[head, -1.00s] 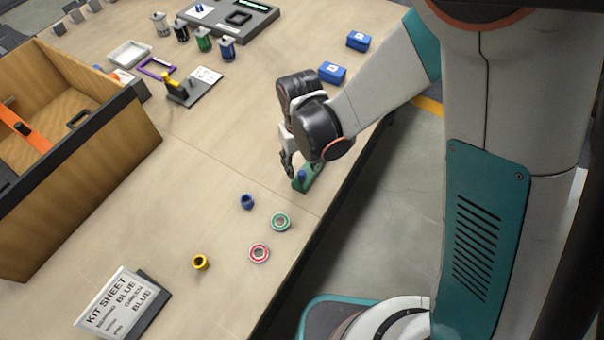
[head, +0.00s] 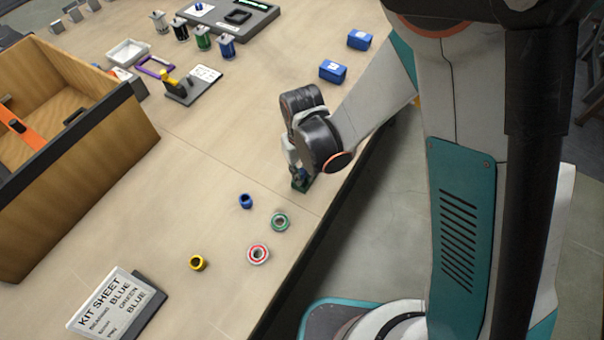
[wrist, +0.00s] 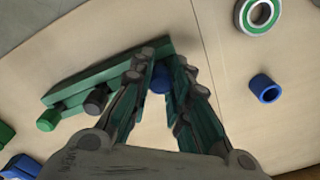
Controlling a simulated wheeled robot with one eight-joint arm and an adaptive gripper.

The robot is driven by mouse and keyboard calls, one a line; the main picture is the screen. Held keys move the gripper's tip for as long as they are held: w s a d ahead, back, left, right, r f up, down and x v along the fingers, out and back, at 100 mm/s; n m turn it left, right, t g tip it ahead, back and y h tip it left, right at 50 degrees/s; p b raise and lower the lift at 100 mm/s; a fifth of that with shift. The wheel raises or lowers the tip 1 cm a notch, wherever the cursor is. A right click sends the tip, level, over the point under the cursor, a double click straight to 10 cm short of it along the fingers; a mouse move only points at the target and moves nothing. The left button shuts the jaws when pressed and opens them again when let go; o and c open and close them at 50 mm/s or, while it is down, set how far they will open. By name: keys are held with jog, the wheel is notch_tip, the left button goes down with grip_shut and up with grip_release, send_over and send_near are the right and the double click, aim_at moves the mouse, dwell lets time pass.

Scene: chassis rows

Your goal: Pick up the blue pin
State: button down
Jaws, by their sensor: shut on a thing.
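The blue pin (wrist: 159,82) shows in the wrist view between the two fingers of my gripper (wrist: 161,66). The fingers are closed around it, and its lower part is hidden. A green pin holder (wrist: 75,90) lies just beyond the fingertips, with a dark grey pin (wrist: 97,101) and a green pin (wrist: 47,121) along it to the left. I cannot tell whether the blue pin is still seated in the holder. In the head view my gripper (head: 298,177) is low over the holder (head: 302,187), near the table's edge, and mostly covers it.
A blue bushing (head: 246,201), a green ring (head: 280,222), a red ring (head: 258,254) and a yellow bushing (head: 197,263) lie nearby. A kit sheet sign (head: 112,303) stands at the front. A wooden crate (head: 110,150) is left. Two blue boxes (head: 333,71) stand behind.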

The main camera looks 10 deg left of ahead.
aim_at(302, 171)
notch_tip(302, 171, up, 20)
jog(key=p, duration=0.6)
dwell(0.5)
